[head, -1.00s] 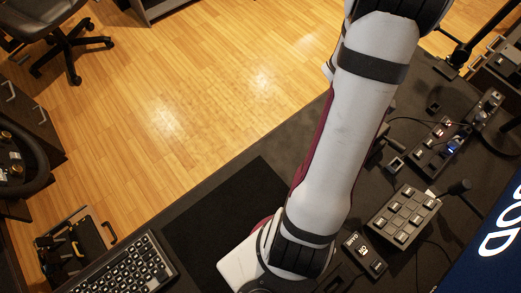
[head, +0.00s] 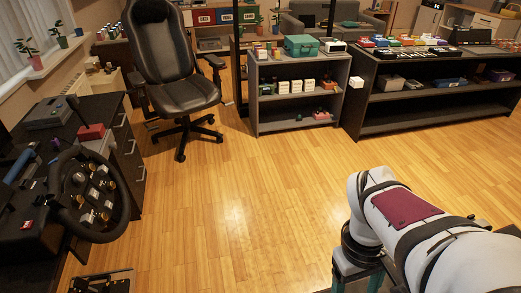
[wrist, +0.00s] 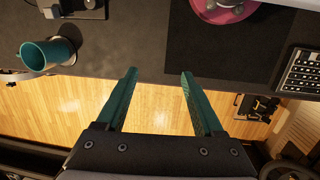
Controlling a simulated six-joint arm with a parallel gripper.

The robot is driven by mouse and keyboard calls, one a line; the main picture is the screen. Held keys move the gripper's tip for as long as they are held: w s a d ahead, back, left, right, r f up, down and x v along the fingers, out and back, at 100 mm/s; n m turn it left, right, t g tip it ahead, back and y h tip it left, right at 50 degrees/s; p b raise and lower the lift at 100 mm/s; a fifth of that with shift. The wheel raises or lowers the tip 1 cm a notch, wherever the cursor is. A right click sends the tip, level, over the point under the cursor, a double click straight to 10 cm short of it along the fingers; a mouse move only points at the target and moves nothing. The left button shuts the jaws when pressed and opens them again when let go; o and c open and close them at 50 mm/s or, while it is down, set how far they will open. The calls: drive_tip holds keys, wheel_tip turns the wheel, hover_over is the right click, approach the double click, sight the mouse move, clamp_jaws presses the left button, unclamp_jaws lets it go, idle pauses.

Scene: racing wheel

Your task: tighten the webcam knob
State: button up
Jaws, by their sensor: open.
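I cannot make out a webcam or its knob in either current view. My gripper (wrist: 158,72) is open and empty in the wrist view, its two teal fingers spread apart. The fingers point toward the desk edge, with wood floor between them. In the head view my gripper (head: 358,280) is at the lower right, below my arm, with its tips cut off by the frame.
The wrist view shows a teal mug (wrist: 45,53), a black mat (wrist: 225,60) and a keyboard (wrist: 301,72) on the dark desk. The head view shows a racing wheel (head: 92,200), an office chair (head: 175,65) and shelves (head: 300,108). Open floor (head: 240,200) lies between.

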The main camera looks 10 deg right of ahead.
drive_tip(key=s+a+m+t+y, duration=0.1)
drive_tip(key=a+m, duration=0.2)
drive_tip(key=a, duration=0.6)
drive_tip(key=shift+s+r, duration=0.15)
drive_tip(key=shift+r, duration=0.25)
drive_tip(key=d+m, duration=0.6)
drive_tip(key=d, duration=0.9)
drive_tip(key=s+d+f+m, duration=0.3)
drive_tip(key=s+d+m, duration=0.1)
drive_tip(key=s+d, duration=0.75)
drive_tip(key=shift+t, duration=0.3)
drive_tip(key=f, duration=0.5)
drive_tip(key=w+d+f, duration=0.1)
drive_tip(key=f, duration=0.9)
drive_tip(key=shift+w+d+f, duration=0.25)
drive_tip(key=shift+w+f, duration=0.1)
drive_tip(key=shift+f, duration=0.05)
